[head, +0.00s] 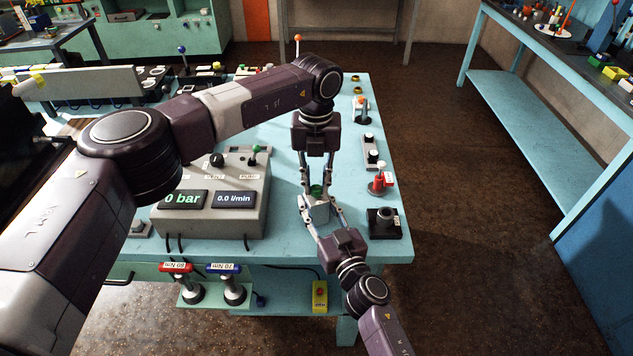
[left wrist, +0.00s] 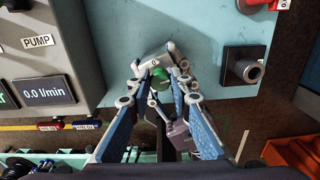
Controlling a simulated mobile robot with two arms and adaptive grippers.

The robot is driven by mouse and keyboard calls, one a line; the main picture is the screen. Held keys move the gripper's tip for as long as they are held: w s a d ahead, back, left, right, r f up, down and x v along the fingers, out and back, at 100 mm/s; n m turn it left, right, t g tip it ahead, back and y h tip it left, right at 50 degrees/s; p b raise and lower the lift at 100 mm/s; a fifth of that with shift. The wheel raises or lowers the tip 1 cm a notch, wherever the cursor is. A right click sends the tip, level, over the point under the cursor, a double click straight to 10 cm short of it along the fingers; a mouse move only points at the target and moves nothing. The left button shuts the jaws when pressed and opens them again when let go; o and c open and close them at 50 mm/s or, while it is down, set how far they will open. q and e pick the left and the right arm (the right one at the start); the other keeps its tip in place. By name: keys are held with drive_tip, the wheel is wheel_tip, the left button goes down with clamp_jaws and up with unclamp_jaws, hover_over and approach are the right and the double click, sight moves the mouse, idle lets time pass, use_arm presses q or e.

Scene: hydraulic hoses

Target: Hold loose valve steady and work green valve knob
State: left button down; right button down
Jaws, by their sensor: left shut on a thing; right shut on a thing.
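The loose valve, a small grey body (head: 318,213) with a green knob (head: 317,190) on top, is at the table's front part, right of the grey pump box. My left gripper (head: 314,184) reaches in from behind and above, shut on the green knob. My right gripper (head: 323,211) reaches in from the front, shut on the valve body. In the left wrist view the green knob (left wrist: 160,75) sits between the left fingertips, with the grey valve body (left wrist: 153,57) behind it. The fingers hide part of the valve.
The pump box (head: 212,222) reads 0 bar and 0.0 l/min. A black fitting (head: 384,222) and a red valve (head: 378,184) stand to the right on the blue table (head: 283,238). Two torque tools (head: 234,290) and a yellow pendant (head: 320,297) are at the table's front.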

sight(316, 186)
use_arm(q)
drive_tip(key=shift+w+a+n, duration=0.1)
drive_tip(key=shift+w+n, duration=0.05)
drive_tip(key=shift+n, duration=0.75)
use_arm(e)
drive_tip(key=shift+s, duration=0.1)
use_arm(q)
drive_tip(key=c, duration=1.7)
unclamp_jaws()
drive_tip(key=shift+c, duration=0.2)
wheel_tip(316, 186, up, 12)
